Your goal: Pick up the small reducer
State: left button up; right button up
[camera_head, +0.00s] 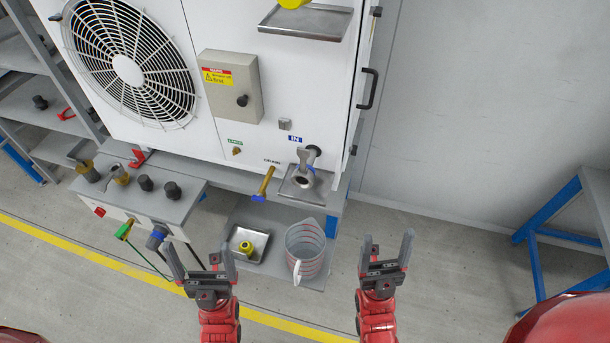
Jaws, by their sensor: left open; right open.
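I cannot tell for certain which part is the small reducer. On the grey bench at the left stand a brass fitting (87,171), a second brass fitting (120,175), a black fitting (146,184) and another black fitting (172,190). A small yellow part (246,248) lies in a metal tray (261,240) on the low shelf. My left gripper (200,255) is open and empty, in front of the bench and left of the tray. My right gripper (387,243) is open and empty, right of the measuring jug.
A clear measuring jug (305,250) stands beside the tray. The white pump cabinet (225,25) fills the back, with a brass drain pipe (265,183) and a metal inlet basin (300,185). Green and black cables hang from the bench (190,205). Floor at right is clear before a blue-legged table (545,215).

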aim_at(124, 180)
jog(key=j+z, duration=0.2)
jog(key=j, duration=0.85)
jog(key=j+z, duration=0.2)
jog(key=j, duration=0.9)
jog(key=j+z, duration=0.2)
jog(key=j, duration=0.85)
jog(key=k, duration=0.05)
